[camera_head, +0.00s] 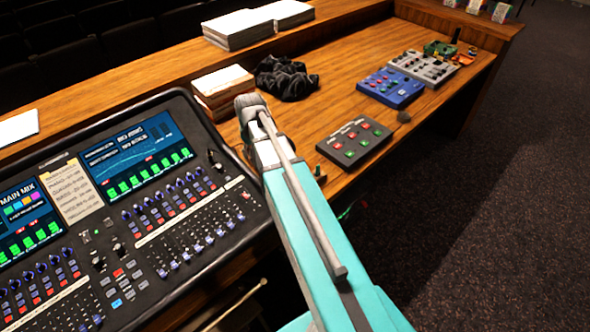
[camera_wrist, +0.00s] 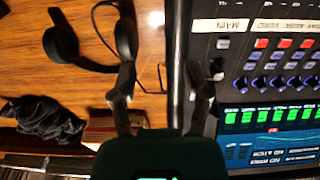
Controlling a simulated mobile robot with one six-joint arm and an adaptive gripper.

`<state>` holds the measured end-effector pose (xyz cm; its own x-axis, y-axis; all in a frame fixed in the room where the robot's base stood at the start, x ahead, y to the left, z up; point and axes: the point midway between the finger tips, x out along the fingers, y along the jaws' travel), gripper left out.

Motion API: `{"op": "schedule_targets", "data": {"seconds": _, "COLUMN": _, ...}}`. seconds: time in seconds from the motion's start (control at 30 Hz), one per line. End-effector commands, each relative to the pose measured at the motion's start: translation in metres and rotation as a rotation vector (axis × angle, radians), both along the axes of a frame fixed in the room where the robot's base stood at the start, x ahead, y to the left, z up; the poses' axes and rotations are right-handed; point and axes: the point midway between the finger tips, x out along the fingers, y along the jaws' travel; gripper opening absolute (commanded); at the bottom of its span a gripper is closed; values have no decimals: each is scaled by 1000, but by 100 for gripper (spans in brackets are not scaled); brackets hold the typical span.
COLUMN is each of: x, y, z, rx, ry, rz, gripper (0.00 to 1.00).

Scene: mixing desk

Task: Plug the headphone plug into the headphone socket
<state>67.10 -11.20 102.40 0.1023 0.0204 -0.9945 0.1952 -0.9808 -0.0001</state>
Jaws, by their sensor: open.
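Black headphones (camera_wrist: 62,42) lie on the wooden desk in the upper left of the wrist view. A thin black cable loops beside them toward the desk's edge. A small dark upright piece (camera_wrist: 217,68) stands on the mixing desk by my right finger. In the head view, a similar dark piece (camera_head: 214,158) shows near the mixer's right side. I cannot tell whether it is the plug or the socket. In the head view my arm hides the fingers and headphones.
The mixing desk (camera_head: 150,252) fills the left of the head view. Paper stacks (camera_head: 222,88) and a crumpled black cloth (camera_head: 286,77) lie behind my arm. A grey button box (camera_head: 354,141) and a blue box (camera_head: 389,88) stand to the right. Bare wood (camera_head: 335,95) lies between.

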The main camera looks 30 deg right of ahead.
Motion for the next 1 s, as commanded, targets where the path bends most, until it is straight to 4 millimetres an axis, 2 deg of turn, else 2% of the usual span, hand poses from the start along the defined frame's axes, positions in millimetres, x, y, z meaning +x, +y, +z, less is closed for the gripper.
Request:
{"op": "schedule_targets", "data": {"seconds": 0.7, "x": -65, "y": -70, "z": -38, "rx": 0, "ry": 0, "rz": -3, "gripper": 62}}
{"op": "schedule_targets", "data": {"seconds": 1.0, "x": -87, "y": -95, "z": -50, "rx": -1, "ry": 0, "rz": -2, "gripper": 62}}
